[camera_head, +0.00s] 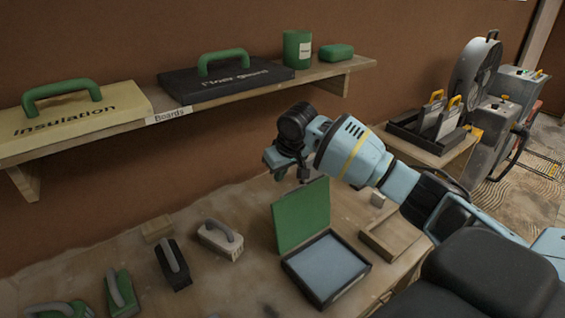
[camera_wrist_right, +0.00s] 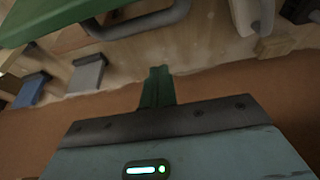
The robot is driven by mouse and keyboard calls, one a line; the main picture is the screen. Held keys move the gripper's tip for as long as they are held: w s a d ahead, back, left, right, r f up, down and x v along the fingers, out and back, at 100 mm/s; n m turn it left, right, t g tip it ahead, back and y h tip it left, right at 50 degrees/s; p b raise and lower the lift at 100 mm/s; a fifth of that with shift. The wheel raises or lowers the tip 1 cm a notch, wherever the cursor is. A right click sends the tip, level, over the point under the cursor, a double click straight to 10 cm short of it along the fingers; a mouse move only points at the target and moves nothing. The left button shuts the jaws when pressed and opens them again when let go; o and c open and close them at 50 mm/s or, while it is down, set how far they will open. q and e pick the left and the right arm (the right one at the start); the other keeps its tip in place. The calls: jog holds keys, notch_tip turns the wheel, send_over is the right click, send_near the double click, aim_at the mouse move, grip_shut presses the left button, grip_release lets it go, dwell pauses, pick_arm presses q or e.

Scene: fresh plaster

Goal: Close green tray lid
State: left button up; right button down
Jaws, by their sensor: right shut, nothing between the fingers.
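The green tray lid (camera_head: 302,217) stands open, nearly upright, at the back left edge of a dark-rimmed tray (camera_head: 347,287) with a pale blue inside. My right gripper (camera_head: 303,177) is above and behind the lid's top edge in the head view. It is shut and empty. In the wrist view its fingers (camera_wrist_right: 157,85) are together, and a green panel at the upper left looks like the lid (camera_wrist_right: 45,20). Whether the gripper touches the lid is unclear. My left gripper is not in view.
Grey-handled floats (camera_head: 220,240) and a black one (camera_head: 173,264) lie left of the lid. An open wooden box (camera_head: 396,239) and a small pale block (camera_head: 378,199) are to its right. A wall shelf (camera_head: 170,110) with boards runs behind.

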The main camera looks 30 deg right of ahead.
aim_at(299, 211)
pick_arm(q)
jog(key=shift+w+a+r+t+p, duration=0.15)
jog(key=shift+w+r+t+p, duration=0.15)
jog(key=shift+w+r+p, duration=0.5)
pick_arm(e)
jog(key=s, duration=0.1)
jog(key=s+f, duration=0.1)
jog(key=s, duration=0.1)
jog(key=shift+s+d, duration=0.1)
jog(key=shift+s, duration=0.2)
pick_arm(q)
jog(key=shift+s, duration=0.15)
pick_arm(e)
jog(key=shift+w, duration=0.1)
